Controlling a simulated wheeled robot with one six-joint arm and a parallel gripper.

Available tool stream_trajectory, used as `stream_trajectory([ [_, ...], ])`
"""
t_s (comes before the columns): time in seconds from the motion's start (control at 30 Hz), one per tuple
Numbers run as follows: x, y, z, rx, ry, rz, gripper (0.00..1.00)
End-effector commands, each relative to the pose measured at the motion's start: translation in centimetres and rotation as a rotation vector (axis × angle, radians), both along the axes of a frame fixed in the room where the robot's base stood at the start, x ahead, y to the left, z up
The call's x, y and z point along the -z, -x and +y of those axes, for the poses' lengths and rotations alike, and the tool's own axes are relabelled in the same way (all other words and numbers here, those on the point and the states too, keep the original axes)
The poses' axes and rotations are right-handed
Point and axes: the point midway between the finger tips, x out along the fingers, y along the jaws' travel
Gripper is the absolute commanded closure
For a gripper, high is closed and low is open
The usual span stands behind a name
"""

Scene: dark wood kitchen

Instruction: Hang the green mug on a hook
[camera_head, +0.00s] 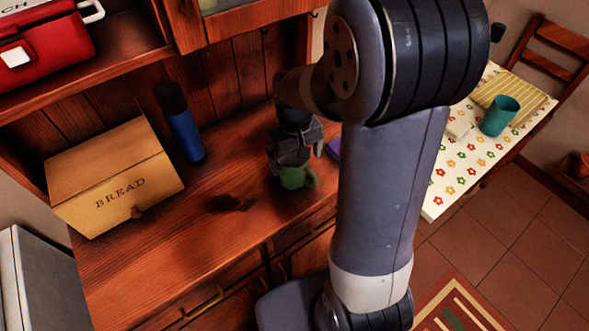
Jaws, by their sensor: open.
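The green mug (293,179) stands upright on the wooden counter, its handle (311,179) towards the right. My gripper (291,158) is directly above it, pointing down, with its fingers at the mug's rim. The gripper is open, and it hides the upper part of the mug. I cannot tell whether the fingers touch it. A small dark hook (315,14) shows under the upper cabinet, partly beside my arm.
A bread box (115,180) and a blue bottle (186,135) stand on the counter (215,235) to the left. A purple item (333,148) lies behind my arm. A red box (40,45) sits on the shelf. A table (455,180) with a teal cup (499,117) is right.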

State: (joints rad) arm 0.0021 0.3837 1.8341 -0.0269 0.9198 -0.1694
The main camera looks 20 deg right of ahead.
Motion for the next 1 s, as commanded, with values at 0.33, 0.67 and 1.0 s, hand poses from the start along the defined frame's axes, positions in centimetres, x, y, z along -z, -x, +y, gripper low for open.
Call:
stream_trajectory([
  [0.33, 4.3, -0.2, 0.5, 0.0, 0.001, 0.003, 0.05],
  [0.67, 4.8, -0.2, 0.5, 0.0, 0.0, 0.0, 0.05],
  [1.0, 4.8, -0.3, 0.5, 0.0, 0.0, 0.0, 0.33],
])
